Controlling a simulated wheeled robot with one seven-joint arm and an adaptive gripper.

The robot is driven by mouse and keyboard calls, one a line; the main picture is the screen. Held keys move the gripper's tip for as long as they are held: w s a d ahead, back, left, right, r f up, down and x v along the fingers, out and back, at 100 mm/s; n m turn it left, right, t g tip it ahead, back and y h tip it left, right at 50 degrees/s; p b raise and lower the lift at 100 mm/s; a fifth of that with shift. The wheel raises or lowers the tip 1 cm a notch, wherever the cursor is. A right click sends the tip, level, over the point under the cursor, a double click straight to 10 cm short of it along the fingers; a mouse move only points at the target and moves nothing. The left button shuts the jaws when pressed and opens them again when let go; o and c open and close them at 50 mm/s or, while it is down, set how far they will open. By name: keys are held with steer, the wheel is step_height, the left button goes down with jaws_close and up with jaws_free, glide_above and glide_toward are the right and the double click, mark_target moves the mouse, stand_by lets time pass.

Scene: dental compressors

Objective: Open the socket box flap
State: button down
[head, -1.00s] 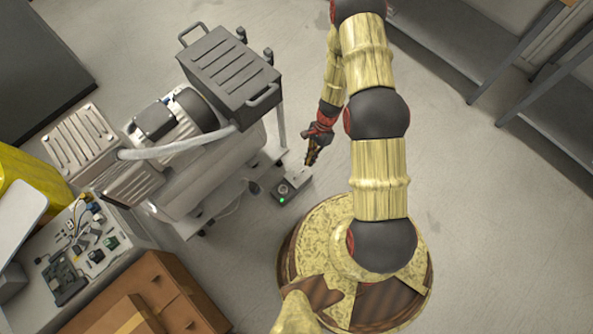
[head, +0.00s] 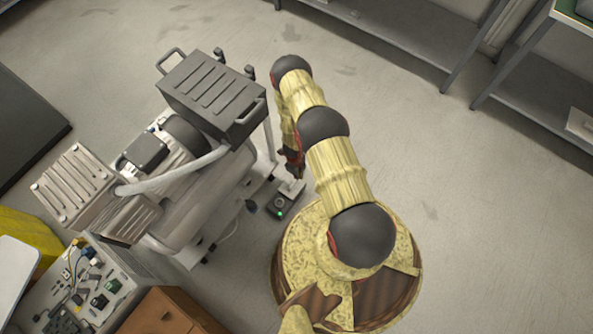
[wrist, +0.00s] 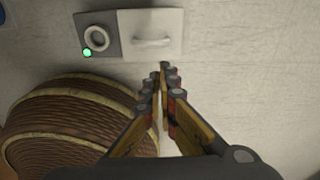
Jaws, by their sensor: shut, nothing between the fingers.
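The socket box (head: 281,202) sits low beside the compressor, with a green light on its dark part. In the wrist view the box (wrist: 99,55) has a round socket on its dark left part. Its light grey flap (wrist: 151,47) on the right bears a small raised handle (wrist: 152,42) and lies flat and closed. My gripper (wrist: 166,68) is shut and empty, its fingertips just below the flap's lower right in that view. I cannot tell how far above it they are. In the head view my gripper (head: 296,174) is mostly hidden by my arm.
The dental compressor (head: 190,160) with its dark top box stands just left of the socket box. A cluttered bench (head: 90,290) and a brown cabinet (head: 170,312) are at lower left. Grey shelving (head: 400,40) stands at the top right. The floor at right is clear.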

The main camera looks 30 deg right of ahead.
mark_target(299, 187)
steer(key=f+b, duration=0.1)
steer(key=f, duration=0.2)
steer(key=f+b, duration=0.2)
steer(key=f, duration=0.1)
steer(key=f+b, duration=0.1)
steer(key=f, duration=0.3)
steer(key=shift+s+d, duration=0.1)
steer(key=shift+s, duration=0.3)
steer(key=shift+r, duration=0.2)
